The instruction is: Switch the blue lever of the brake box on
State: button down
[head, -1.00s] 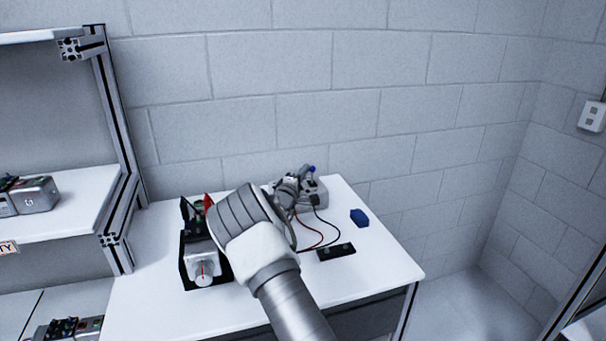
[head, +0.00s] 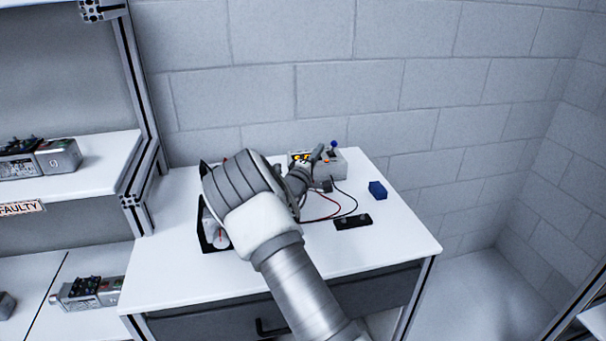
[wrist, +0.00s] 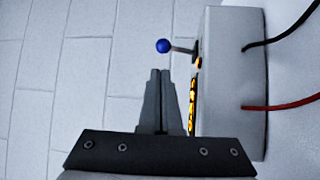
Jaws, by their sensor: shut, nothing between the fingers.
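The brake box (head: 340,163) is a light grey box at the back of the white table. Its lever has a blue ball knob (head: 334,143) on top. In the wrist view the knob (wrist: 163,46) sits on a thin stem jutting from the box (wrist: 236,110) face. My gripper (head: 318,151) is shut and empty, with its tips close to the box. In the wrist view my shut fingers (wrist: 160,73) point at the knob, just short of it, with a small visible gap. The arm hides part of the table.
Red and black wires run from the box over the table (head: 390,235). A black block (head: 353,222) and a blue block (head: 377,189) lie at right. A dark-based device (head: 212,232) is partly hidden behind my arm. The brick wall stands close behind.

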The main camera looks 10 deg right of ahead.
jog(key=v, duration=1.2)
jog(key=shift+s+a+f, duration=0.1)
jog(key=shift+s+a, duration=0.05)
jog(key=shift+s, duration=0.1)
jog(key=s+a+r+m+g+y+p, duration=0.2)
jog(key=s+a+r+m+g+y, duration=0.1)
jog(key=s+r+y, duration=0.4)
jog(key=s+a+r+m+g+y+p, duration=0.2)
jog(key=s+a+r+m+y, duration=0.1)
jog(key=s+r+y, duration=0.4)
jog(key=s+d+r+m+g+h, duration=0.1)
jog(key=s+g, duration=0.1)
jog(key=s, duration=1)
jog(key=s+d+r+m+g+h+p, duration=0.1)
jog(key=s+d+m+g, duration=0.1)
jog(key=s, duration=1.1)
jog(key=shift+s+r+g, duration=0.3)
jog(key=shift+r, duration=0.05)
